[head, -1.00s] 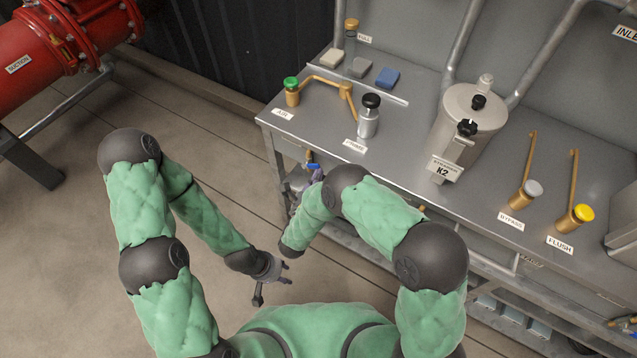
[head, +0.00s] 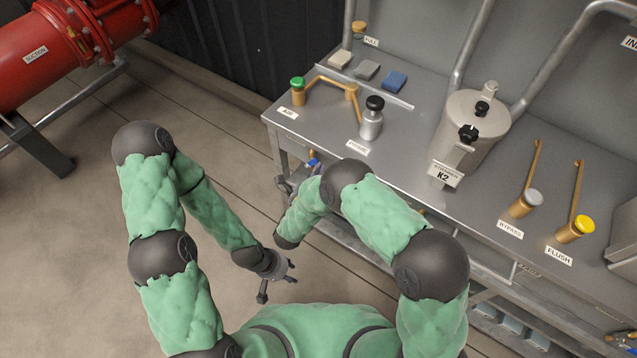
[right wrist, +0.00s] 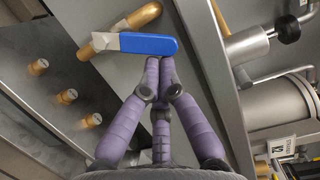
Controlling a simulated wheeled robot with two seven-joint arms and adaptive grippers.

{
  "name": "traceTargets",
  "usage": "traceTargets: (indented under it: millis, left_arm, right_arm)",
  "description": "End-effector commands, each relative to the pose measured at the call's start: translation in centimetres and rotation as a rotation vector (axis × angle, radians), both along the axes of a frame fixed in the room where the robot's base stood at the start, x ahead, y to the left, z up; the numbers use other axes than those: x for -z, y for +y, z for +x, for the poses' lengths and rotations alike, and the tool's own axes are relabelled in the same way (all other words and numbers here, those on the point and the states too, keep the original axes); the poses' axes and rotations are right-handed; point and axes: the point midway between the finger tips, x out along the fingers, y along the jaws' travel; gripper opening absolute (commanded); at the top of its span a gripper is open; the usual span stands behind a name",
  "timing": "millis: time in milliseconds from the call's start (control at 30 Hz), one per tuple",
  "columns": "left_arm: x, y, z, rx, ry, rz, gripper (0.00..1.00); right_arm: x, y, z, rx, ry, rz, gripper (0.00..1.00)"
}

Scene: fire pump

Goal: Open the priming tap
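A tap with a blue lever (right wrist: 148,44) and a brass-coloured body (right wrist: 105,45) is near the top of the right wrist view. In the head view only a small blue bit (head: 314,164) shows at the bench's front left edge. In the head view my right forearm hides most of this gripper. My left gripper (head: 278,278) is open and empty, low over the floor. A "priming" label (head: 358,147) lies on the bench by a black-capped silver container (head: 372,118).
The grey bench (head: 420,180) carries a green-capped brass valve (head: 298,91), a metal canister (head: 472,130) and bypass (head: 524,203) and flush (head: 577,230) valves. A red suction pipe (head: 50,50) is at the upper left. Open floor lies left of the bench.

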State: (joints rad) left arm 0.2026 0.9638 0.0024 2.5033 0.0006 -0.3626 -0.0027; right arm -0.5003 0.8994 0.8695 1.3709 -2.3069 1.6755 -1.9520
Motion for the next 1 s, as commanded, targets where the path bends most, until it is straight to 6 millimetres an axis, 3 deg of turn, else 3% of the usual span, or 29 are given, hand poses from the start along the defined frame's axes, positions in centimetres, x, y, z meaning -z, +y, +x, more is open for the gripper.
traceTargets:
  millis: [1000]
  left_arm:
    - [0.1,0.0,0.0,0.0,0.0,0.0,0.4]
  right_arm:
    - [-1.2,0.9,0.6,0.0,-0.002,0.002,0.0]
